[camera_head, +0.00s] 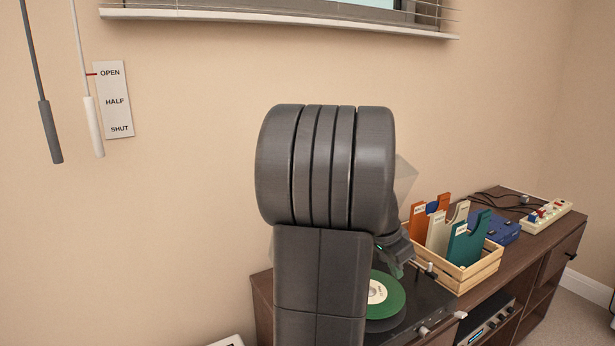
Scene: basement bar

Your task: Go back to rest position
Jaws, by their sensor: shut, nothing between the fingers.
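My gripper (398,270) shows only in part, just right of my large dark arm link, which hides the rest of it. It is shut and holds nothing that I can see. It is in front of the left side of a wooden crate and above the turntable (438,293). A green record (394,303) with a pale label lies on the turntable, its left part hidden by my arm.
A dark wooden cabinet (563,245) carries the turntable, a wooden crate (484,273) with coloured dividers, a blue case (503,230) and a power strip (548,214). Blind wands (93,125) hang by an OPEN/HALF/SHUT sign (114,100) at upper left. The wall between is bare.

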